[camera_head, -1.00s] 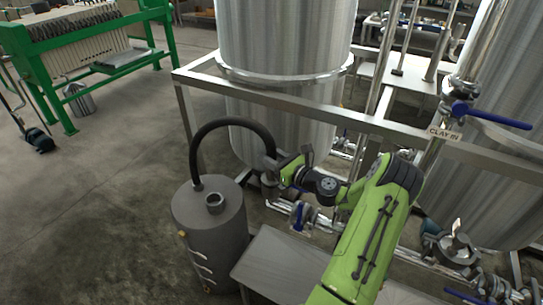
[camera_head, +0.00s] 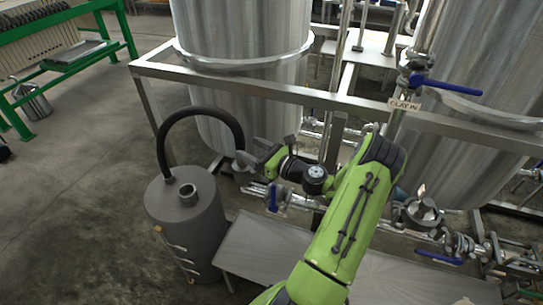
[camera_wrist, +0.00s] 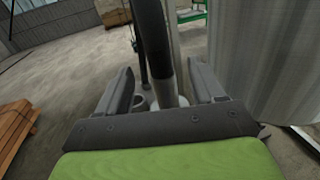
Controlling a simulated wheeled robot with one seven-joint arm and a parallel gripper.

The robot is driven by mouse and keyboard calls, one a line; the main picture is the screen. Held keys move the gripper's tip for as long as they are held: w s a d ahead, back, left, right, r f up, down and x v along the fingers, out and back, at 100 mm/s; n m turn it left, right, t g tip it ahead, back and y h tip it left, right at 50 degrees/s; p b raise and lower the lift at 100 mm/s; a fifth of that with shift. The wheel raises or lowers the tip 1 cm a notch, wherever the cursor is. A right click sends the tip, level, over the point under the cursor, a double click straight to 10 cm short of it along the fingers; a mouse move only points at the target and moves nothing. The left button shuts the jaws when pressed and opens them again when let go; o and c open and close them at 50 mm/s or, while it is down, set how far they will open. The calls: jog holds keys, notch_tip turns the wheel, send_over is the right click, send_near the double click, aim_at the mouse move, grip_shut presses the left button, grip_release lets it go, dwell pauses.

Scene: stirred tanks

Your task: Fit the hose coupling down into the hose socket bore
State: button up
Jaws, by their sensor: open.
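A black hose (camera_head: 205,112) arches from the top of a grey drum (camera_head: 170,220) to my gripper (camera_head: 247,160). The hose coupling (camera_wrist: 167,90), a light grey cylinder at the hose's free end, stands between my jaws in the wrist view. My gripper (camera_wrist: 166,88) is open there, with one finger on each side of the coupling; I cannot tell whether either touches it. In the head view the coupling is small and partly hidden by the gripper. The hose socket (camera_head: 188,192), a short upright grey collar with an open bore, sits on the drum's lid, left of and below the gripper.
A large steel tank (camera_head: 245,60) stands behind a metal frame rail (camera_head: 270,88), close beyond the gripper. Pipes with blue-handled valves (camera_head: 273,198) lie below the arm. A flat metal table (camera_head: 265,245) is right of the drum. Open floor lies left of the drum.

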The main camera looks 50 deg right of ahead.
jog(key=s+p, duration=0.1)
jog(key=s, duration=0.9)
jog(key=shift+s+d, duration=0.3)
jog(key=shift+d, duration=0.1)
jog(key=shift+r, duration=0.1)
